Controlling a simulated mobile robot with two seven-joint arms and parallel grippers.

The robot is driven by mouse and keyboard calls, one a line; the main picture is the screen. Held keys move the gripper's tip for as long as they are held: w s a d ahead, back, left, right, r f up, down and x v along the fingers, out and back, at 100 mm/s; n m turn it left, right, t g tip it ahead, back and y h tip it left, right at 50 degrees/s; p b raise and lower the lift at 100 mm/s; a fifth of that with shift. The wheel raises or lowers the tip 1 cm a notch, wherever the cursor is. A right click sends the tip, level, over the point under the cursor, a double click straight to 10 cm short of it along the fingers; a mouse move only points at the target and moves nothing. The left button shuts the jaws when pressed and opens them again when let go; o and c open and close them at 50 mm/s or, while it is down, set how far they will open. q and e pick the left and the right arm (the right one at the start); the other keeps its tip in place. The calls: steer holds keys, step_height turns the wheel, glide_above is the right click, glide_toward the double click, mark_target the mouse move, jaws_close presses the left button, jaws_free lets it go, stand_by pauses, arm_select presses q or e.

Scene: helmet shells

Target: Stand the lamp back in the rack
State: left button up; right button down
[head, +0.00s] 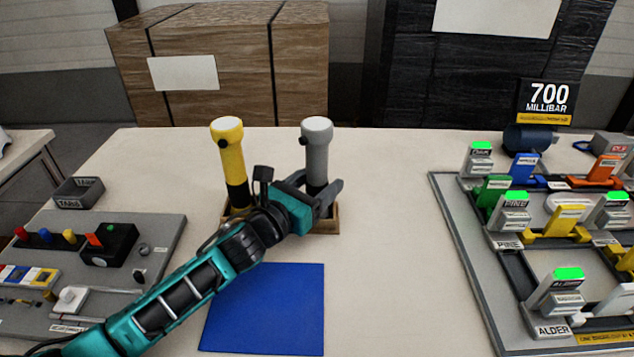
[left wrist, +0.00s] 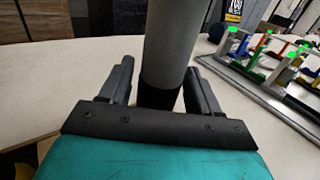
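The grey lamp (head: 317,158), with a white top and a black lower part, stands upright at the right end of the small wooden rack (head: 326,227). The yellow lamp (head: 231,160) stands at the rack's left end. My left gripper (head: 318,194) reaches in from the front left, with its fingers on either side of the grey lamp's lower part. In the left wrist view the grey lamp (left wrist: 168,50) rises between the spread fingers, with narrow gaps beside it, so the gripper looks open. My arm hides much of the rack's front. My right gripper is out of view.
A blue mat (head: 265,310) lies in front of the rack. A grey tool board (head: 160,245) and a small dark bin (head: 79,192) are at the left. A large grey board (head: 455,245) with coloured parts fills the right. The table between is clear.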

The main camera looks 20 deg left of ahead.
arm_select(q)
steer(key=shift+o, duration=1.1)
steer(key=shift+f, duration=0.1)
steer(key=v, duration=1.3)
